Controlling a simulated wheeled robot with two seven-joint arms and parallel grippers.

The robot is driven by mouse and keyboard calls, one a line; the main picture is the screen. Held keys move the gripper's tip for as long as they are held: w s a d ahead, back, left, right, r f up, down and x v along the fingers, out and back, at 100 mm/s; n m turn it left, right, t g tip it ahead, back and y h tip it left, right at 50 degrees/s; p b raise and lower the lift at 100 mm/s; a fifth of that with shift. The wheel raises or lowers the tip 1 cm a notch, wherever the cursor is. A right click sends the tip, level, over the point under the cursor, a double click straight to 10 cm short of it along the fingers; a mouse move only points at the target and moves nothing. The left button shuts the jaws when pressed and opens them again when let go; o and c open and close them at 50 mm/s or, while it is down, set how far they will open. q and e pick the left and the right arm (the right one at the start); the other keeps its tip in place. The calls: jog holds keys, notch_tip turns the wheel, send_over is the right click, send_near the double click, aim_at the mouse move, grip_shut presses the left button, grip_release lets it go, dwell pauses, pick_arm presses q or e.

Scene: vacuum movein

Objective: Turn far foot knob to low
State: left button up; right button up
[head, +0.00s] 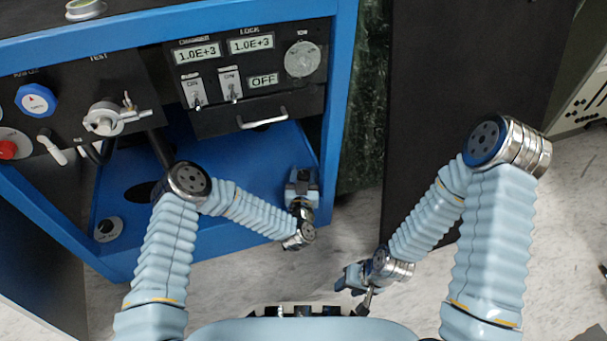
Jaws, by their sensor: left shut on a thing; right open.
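The blue cabinet (220,236) stands ahead with its base tray low in the view. My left gripper (301,176) is at the right end of the base, pointing away from me. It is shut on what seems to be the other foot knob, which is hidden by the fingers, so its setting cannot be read. My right gripper (350,279) is open and empty above the floor, right of the cabinet and apart from it.
A black control panel (215,120) with displays, switches and a handle (262,120) sits above the base. A blue dial (36,100), a metal clamp valve (106,119) and a red knob (8,149) are at left. A dark panel (440,70) stands right of the cabinet.

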pick_arm(q)
jog(key=o, duration=0.7)
jog(key=shift+c, duration=0.2)
jog(key=s+p, duration=0.2)
jog(key=s, duration=1.1)
jog(key=shift+s+a+p, duration=0.3)
jog(key=shift+s+a, duration=0.1)
jog(key=shift+a, duration=0.05)
